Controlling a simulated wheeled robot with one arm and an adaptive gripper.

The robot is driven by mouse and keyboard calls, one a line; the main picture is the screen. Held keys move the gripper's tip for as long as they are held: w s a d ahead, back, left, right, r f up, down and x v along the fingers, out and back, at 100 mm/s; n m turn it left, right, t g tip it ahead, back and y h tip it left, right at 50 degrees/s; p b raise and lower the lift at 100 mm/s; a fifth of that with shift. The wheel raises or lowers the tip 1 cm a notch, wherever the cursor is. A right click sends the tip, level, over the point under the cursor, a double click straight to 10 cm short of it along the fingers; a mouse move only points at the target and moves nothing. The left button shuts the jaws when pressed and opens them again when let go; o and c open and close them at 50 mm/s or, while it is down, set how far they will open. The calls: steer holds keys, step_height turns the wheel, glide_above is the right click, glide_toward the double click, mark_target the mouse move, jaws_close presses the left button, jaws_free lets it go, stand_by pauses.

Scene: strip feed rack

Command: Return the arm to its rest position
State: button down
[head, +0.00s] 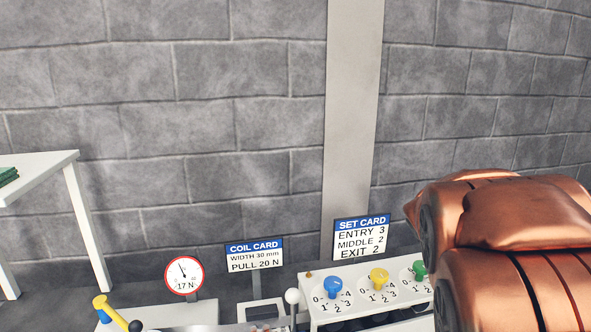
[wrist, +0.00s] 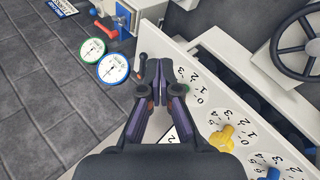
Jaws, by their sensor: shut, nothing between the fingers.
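My gripper (wrist: 159,68) shows in the wrist view with its dark fingers together and nothing between them. It hangs over the white panel (wrist: 200,60), close to the green knob, which is partly hidden behind a finger. The yellow knob (wrist: 222,138) and blue knob (wrist: 268,173) are to its lower right. I cannot tell whether the fingertips touch the panel. In the head view the gripper is out of sight, and my copper-coloured arm fills the right side. The blue (head: 333,287), yellow (head: 379,278) and green (head: 419,269) knobs stand left of the arm.
A set card (head: 361,239), a coil card (head: 254,255) and a red-rimmed gauge (head: 184,275) stand along the rack. A yellow-ended lever (head: 102,306) is at lower left. A white table (head: 40,170) stands left. The wrist view shows a handwheel (wrist: 277,52) and a blue-rimmed gauge (wrist: 113,69).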

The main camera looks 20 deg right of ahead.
steer(key=s+a+f+m+g+y, duration=0.1)
steer(key=s+a+f+y, duration=0.1)
steer(key=s+a, duration=0.4)
steer(key=s+a+f+m+g+y, duration=0.1)
steer(key=s+a+f+g+y, duration=0.1)
steer(key=s+a, duration=0.5)
steer(key=s+a+f+m+g+y, duration=0.2)
steer(key=s+a+f, duration=0.4)
steer(key=a, duration=1)
steer(key=shift+s+a+y, duration=0.2)
steer(key=shift+s+y, duration=0.05)
steer(key=shift+y, duration=0.65)
